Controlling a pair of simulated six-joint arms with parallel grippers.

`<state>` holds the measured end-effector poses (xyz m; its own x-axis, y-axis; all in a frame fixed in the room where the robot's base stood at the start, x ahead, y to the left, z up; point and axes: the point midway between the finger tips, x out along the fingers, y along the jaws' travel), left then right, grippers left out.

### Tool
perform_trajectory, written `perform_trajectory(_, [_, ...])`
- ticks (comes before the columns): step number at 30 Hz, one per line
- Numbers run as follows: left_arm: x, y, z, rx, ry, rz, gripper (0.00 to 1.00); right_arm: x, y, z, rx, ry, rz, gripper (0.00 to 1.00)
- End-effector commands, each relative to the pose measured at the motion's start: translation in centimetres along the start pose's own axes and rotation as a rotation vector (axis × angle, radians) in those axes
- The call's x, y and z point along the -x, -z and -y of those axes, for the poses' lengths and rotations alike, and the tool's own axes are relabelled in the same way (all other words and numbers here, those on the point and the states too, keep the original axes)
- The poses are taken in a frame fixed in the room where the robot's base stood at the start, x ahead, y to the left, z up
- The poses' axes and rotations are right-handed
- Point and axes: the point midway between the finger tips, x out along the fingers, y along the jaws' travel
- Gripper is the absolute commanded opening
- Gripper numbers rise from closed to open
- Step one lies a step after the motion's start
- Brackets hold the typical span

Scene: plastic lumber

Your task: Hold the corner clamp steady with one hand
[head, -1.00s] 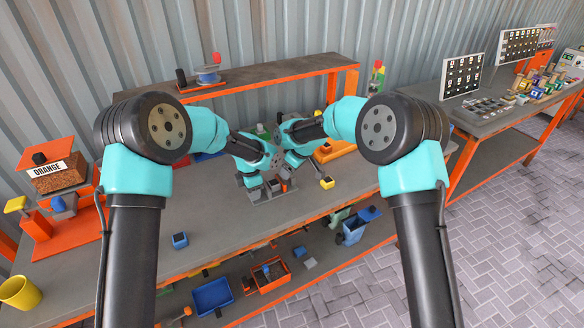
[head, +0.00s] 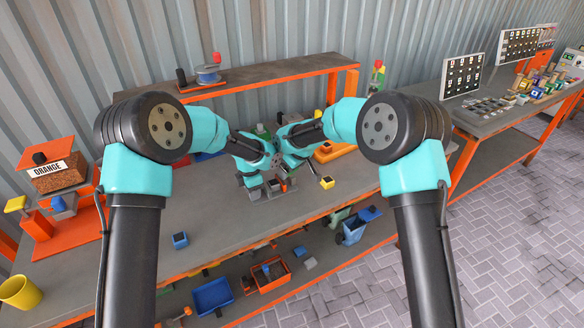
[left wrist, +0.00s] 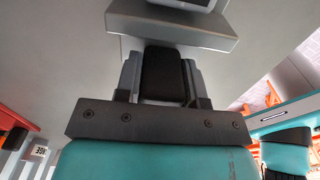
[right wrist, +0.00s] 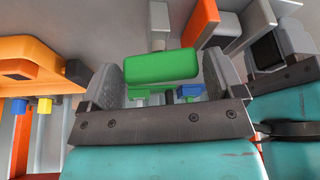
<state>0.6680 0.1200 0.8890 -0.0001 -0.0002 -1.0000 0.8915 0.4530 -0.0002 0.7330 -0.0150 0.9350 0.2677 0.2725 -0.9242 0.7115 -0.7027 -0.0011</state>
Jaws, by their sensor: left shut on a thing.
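In the head view my two grippers meet over the bench, around grey clamp parts (head: 274,186); the arms hide much of them. My left gripper (head: 265,192) is low there. In the left wrist view it (left wrist: 162,85) is shut on a black block (left wrist: 163,72) of the clamp, below a flat grey bar (left wrist: 180,32). My right gripper (head: 291,180) is just to its right. In the right wrist view its fingers (right wrist: 160,85) stand wide apart, with a green block (right wrist: 162,66) between or just beyond them. I cannot tell whether they touch it.
A yellow-topped block (head: 327,183) is to the right and a small blue block (head: 181,240) is front left. A raised shelf (head: 250,73) bounds the back. The bench front is mostly clear.

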Motion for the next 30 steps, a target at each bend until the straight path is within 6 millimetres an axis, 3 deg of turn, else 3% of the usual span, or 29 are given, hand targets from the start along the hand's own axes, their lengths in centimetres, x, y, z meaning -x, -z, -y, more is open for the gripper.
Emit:
perform_trajectory(4, [0.0, 0.0, 0.0, 0.000, -0.001, 0.000, 0.00, 0.0, 0.0, 0.0, 0.001, 0.000, 0.000, 1.00])
perform_trajectory(16, [0.0, 0.0, 0.0, 0.001, -0.001, 0.000, 0.00, 1.1, 0.1, 0.0, 0.002, -0.001, -0.002, 1.00])
perform_trajectory(20, [0.0, 0.0, 0.0, 0.001, -0.001, 0.000, 0.00, 2.8, 0.1, 0.0, 0.002, -0.001, -0.002, 1.00])
perform_trajectory(30, [0.0, 0.0, 0.0, 0.001, -0.001, 0.000, 0.00, 9.1, 0.1, 0.0, 0.000, -0.001, -0.003, 1.00])
